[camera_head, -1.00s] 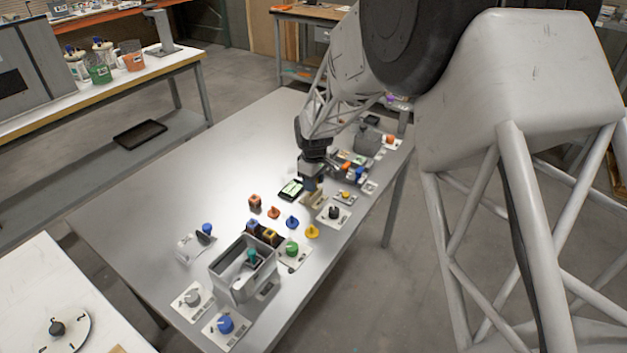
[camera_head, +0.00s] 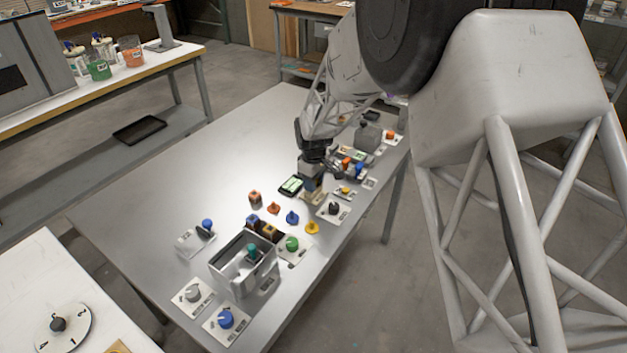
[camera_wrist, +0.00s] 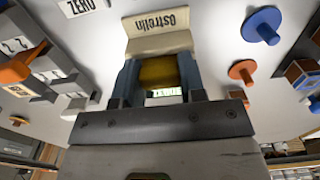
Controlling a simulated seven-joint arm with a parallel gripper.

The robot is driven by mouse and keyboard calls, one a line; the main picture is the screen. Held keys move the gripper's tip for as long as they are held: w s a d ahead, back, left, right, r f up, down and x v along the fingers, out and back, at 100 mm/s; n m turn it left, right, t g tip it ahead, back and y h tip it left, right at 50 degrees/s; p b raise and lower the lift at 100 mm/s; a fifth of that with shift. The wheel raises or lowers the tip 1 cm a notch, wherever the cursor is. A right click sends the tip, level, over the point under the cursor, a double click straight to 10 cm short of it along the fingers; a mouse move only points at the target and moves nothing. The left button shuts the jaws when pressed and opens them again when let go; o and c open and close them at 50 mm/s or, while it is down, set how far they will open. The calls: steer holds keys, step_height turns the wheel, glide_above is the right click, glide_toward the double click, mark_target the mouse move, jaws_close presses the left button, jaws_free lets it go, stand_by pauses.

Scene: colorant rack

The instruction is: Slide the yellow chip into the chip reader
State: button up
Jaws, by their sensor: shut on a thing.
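My gripper (camera_wrist: 158,80) is shut on the yellow chip (camera_wrist: 158,70), which shows as a yellow block between the two blue-grey fingers in the wrist view. Just beyond the fingertips is a beige block (camera_wrist: 158,43) with an upside-down label, likely the chip reader. The chip's far edge is at or against this block; I cannot tell whether it is in a slot. In the head view my gripper (camera_head: 311,186) points down at the beige block (camera_head: 311,198) on the table, and the chip is hidden there.
A black device with a lit screen (camera_head: 290,186) lies just left of my gripper. Orange (camera_head: 273,208), blue (camera_head: 292,217) and yellow (camera_head: 312,228) knobbed pieces lie nearer. A grey bin (camera_head: 228,265) stands at the front. The table's left part is clear.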

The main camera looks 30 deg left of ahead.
steer(key=shift+f, duration=0.15)
steer(key=o, duration=1)
steer(key=shift+r, duration=3.9)
